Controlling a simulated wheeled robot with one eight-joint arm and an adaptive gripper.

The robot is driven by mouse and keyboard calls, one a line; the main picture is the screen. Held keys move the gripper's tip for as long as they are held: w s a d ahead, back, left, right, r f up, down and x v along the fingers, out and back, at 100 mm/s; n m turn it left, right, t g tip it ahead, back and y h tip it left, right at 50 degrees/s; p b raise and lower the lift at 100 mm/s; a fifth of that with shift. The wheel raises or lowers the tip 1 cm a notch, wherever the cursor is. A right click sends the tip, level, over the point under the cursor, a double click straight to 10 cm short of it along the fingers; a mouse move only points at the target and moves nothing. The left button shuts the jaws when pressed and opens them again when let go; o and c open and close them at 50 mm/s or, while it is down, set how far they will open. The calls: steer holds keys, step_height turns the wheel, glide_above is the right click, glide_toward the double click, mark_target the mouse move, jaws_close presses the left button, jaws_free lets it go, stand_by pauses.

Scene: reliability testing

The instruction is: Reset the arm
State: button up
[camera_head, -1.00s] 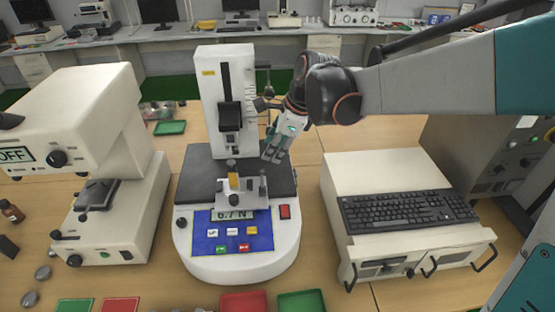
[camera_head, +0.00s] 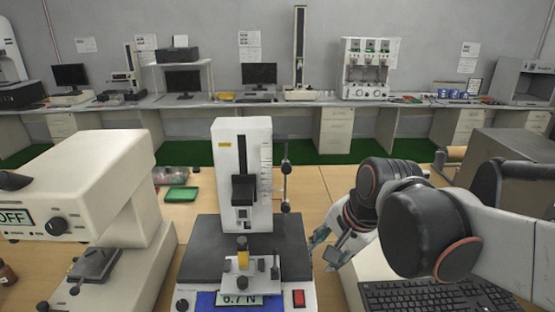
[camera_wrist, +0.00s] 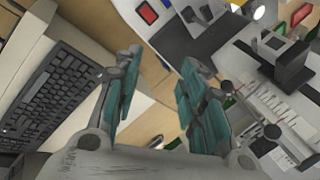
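My arm reaches in from the right in the head view. My gripper (camera_head: 322,250) is just right of the white force tester (camera_head: 243,150), over the gap beside the box with the keyboard. In the wrist view my gripper (camera_wrist: 158,65) shows two teal-padded fingers spread apart with nothing between them. The tester's black base plate (camera_head: 205,255) carries a small fixture with a yellow piece (camera_head: 243,252). Its display reads about 6.7 N, and a red switch (camera_head: 298,298) is beside it.
A white instrument showing OFF (camera_head: 75,190) stands at left. A black keyboard (camera_head: 430,297) lies on a pale box at right; it also shows in the wrist view (camera_wrist: 50,95). A green tray (camera_head: 181,194) lies behind. Benches with monitors line the far wall.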

steer(key=s+d+f+n+t+h+b, duration=0.1)
steer(key=s+d+f+n, duration=0.1)
steer(key=s+n, duration=0.3)
steer(key=s+d+f+n+t+h+b, duration=0.1)
steer(key=s+d+f+n, duration=0.1)
steer(key=s+d+n, duration=0.3)
steer(key=s, duration=0.4)
steer(key=shift+s+d+f+n+t+b, duration=0.2)
steer(key=shift+d+n+t+b, duration=0.1)
steer(key=shift+b, duration=0.1)
steer(key=shift+s+a, duration=0.1)
